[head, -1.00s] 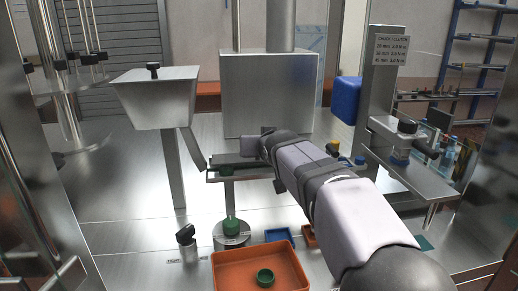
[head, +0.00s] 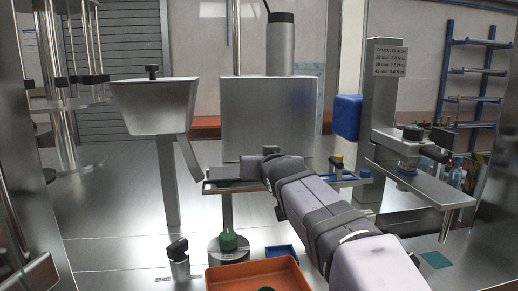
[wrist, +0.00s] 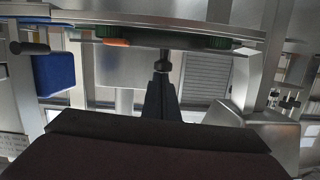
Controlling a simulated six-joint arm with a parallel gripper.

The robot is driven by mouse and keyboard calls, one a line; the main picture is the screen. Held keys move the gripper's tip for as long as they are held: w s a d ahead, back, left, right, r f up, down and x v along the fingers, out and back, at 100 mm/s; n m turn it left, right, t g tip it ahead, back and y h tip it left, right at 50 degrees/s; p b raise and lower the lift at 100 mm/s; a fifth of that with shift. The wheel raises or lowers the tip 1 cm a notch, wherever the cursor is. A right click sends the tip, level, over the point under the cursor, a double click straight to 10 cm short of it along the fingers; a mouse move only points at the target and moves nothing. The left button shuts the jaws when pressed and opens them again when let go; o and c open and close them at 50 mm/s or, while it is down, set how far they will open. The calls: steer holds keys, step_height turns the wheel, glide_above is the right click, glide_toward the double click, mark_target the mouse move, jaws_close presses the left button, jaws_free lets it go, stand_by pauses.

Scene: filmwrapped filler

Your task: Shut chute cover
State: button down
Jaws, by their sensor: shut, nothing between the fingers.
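A grey metal hopper (head: 152,108) stands on a post at the left in the head view. A flat lid with a black knob (head: 152,71) lies across its top. A slanted metal plate (head: 188,150) runs down from its right side toward a narrow rail (head: 228,187). I cannot tell which part is the chute cover. My gripper (head: 266,168) is at the rail's right part, right of the slanted plate and apart from the hopper. My arm hides part of the rail. In the wrist view my dark fingers (wrist: 163,68) are shut and empty, and the hopper (wrist: 266,138) shows at the right.
A large metal box (head: 268,118) stands behind the rail. A press-like stand (head: 382,95) and a blue box (head: 346,117) are at the right. An orange tray (head: 225,280) and a green part (head: 228,240) are in front. The deck left of the hopper post is clear.

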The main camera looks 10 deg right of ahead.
steer(key=shift+r, duration=0.15)
steer(key=s+r, duration=0.6)
steer(key=s, duration=0.4)
steer(key=s+d+f+n+g+h+p, duration=0.1)
steer(key=s+d+f+g+p, duration=0.1)
steer(key=f, duration=0.4)
steer(key=s+d+f+n+g+h+p, duration=0.1)
steer(key=s+d+f+g+p, duration=0.1)
steer(key=s+f+g+p, duration=0.2)
steer(key=s+d+f+n+g+h+p, duration=0.1)
steer(key=s+d+f+g+p, duration=0.2)
steer(key=s+f+p, duration=0.2)
steer(key=shift+s+f+p, duration=0.2)
steer(key=shift+f+p, duration=1.2)
steer(key=shift+f, duration=0.9)
steer(key=s+d+f+n+g+p, duration=0.1)
steer(key=s+f+g+p, duration=0.15)
steer(key=s+f, duration=0.35)
steer(key=s+d+f+g+p, duration=0.1)
steer(key=s+f+g, duration=0.2)
steer(key=s, duration=0.5)
steer(key=s+a+f+m+g+y+b, duration=0.1)
steer(key=s+a+f+m+y+b, duration=0.1)
steer(key=a+f, duration=0.4)
steer(key=shift+s+a+f+m+y+b, duration=0.2)
steer(key=shift+f+m+y+b, duration=0.2)
steer(key=shift+f+m+b, duration=0.45)
